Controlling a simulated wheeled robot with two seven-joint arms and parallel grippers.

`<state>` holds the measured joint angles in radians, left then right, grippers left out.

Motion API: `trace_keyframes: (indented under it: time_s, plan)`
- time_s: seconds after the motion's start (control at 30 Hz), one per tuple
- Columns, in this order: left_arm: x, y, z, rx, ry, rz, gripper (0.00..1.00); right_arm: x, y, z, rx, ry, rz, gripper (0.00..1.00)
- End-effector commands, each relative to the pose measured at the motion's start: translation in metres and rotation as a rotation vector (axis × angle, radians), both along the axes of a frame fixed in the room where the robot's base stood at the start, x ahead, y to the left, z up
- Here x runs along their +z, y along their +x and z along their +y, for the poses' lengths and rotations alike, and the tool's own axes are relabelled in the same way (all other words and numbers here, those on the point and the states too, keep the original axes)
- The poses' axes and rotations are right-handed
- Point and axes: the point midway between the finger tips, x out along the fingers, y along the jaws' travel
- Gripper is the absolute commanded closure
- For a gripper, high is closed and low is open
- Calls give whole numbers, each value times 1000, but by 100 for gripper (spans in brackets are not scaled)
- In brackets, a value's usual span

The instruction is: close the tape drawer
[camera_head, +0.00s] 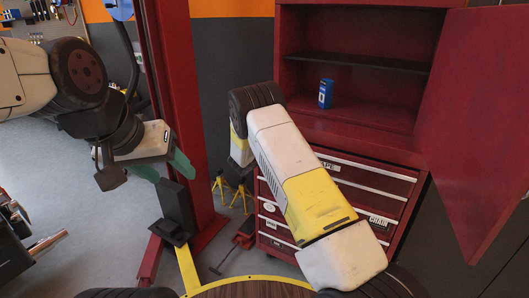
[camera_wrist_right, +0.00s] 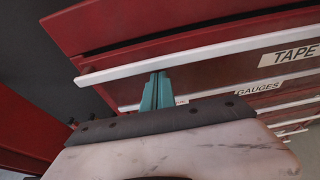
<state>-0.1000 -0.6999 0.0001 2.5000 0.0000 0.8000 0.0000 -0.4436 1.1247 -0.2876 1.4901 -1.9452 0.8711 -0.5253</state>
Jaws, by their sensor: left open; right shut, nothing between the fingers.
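The tape drawer (camera_head: 345,178) is the top drawer of the red cabinet, labelled TAPE, with a pale handle strip; my right arm covers its left part. In the right wrist view its pale strip (camera_wrist_right: 190,56) runs across above the TAPE label. I cannot tell exactly how far it stands out. My right gripper's teal fingers (camera_wrist_right: 157,91) are shut and empty, in front of the drawers, with their tips just below the strip; contact is unclear. The right fingers are hidden in the head view. My left gripper (camera_head: 163,168) is open and empty, beside the red lift post, away from the cabinet.
A GAUGES drawer (camera_wrist_right: 258,88) lies below. A blue can (camera_head: 325,93) stands in the open compartment above, whose red door (camera_head: 480,120) swings out at right. The red post (camera_head: 178,100) and yellow jack stands (camera_head: 231,192) are left of the cabinet. Grey floor is open at left.

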Motion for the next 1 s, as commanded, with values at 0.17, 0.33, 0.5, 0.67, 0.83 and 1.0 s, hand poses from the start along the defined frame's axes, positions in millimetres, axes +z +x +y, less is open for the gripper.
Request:
trace_keyframes:
  time_s: [0.17,0.33,0.5,0.67,0.83,1.0]
  plan:
    - [0,0,0,0,0,0,42,0,16,-12,-1,0,-1,100]
    - [0,0,0,0,0,0,42,0,24,-16,0,0,0,100]
    - [0,0,0,0,0,0,42,0,27,-19,0,-1,0,100]
    - [0,0,0,0,0,0,42,1,28,-20,0,-2,-2,100]
    - [0,0,0,0,0,0,42,2,29,-21,1,-4,-3,100]
    - [0,0,0,0,0,0,42,3,26,-15,1,-4,-3,100]
